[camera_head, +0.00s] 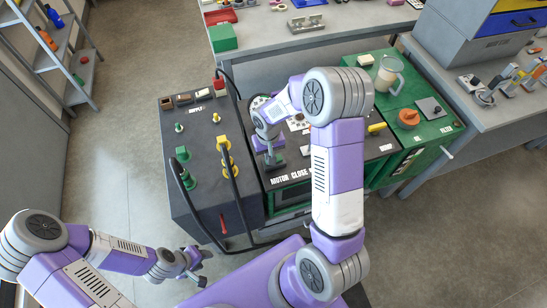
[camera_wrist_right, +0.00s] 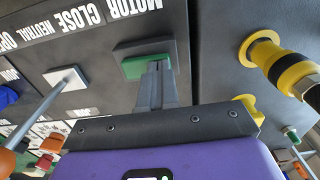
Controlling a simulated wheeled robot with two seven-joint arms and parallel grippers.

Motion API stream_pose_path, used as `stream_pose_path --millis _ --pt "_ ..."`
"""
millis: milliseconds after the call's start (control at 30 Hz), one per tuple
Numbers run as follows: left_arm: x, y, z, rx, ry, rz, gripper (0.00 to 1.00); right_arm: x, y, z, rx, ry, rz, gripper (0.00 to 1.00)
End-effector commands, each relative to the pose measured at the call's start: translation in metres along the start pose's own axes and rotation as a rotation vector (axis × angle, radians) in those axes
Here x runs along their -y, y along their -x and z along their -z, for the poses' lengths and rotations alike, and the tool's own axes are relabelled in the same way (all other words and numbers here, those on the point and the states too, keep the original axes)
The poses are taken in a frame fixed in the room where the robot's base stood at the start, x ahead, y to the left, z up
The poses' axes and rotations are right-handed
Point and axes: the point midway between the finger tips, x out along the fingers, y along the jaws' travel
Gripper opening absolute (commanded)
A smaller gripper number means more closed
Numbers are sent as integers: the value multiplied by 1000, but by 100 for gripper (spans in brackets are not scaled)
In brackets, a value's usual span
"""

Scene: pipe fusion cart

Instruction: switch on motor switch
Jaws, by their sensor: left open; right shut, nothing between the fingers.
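The motor switch is a green block (camera_wrist_right: 132,69) on a dark plate beside the word MOTOR in the right wrist view. My right gripper (camera_wrist_right: 158,68) is shut and empty, with its fingertips at the green block and covering its middle. Whether they touch or press it I cannot tell. In the head view, my right gripper (camera_head: 271,156) points down at the panel above the MOTOR CLOSE label (camera_head: 293,178), and the switch is mostly hidden there. My left gripper (camera_head: 194,270) is open and empty, low beside the cart's left front.
A lever on a white plate (camera_wrist_right: 65,80) stands left of the switch in the wrist view. A yellow hose fitting (camera_wrist_right: 268,58) stands to the right. In the head view, black hoses (camera_head: 234,170) arch over the cart's left block. A clear jug (camera_head: 388,76) stands on the green cabinet.

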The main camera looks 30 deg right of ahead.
Motion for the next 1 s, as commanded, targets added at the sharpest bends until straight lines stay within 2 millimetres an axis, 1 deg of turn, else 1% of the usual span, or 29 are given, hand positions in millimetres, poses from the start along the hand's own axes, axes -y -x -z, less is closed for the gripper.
stream_pose_path --millis 200,367,1000 --pt "1 -3 0 0 0 0 43 0 -4 0 1 0 0 0" --pt "0 0 0 0 0 0 43 0 0 0 0 0 0 0" --pt "-13 34 -2 0 0 0 43 0 51 0 -1 0 0 0"
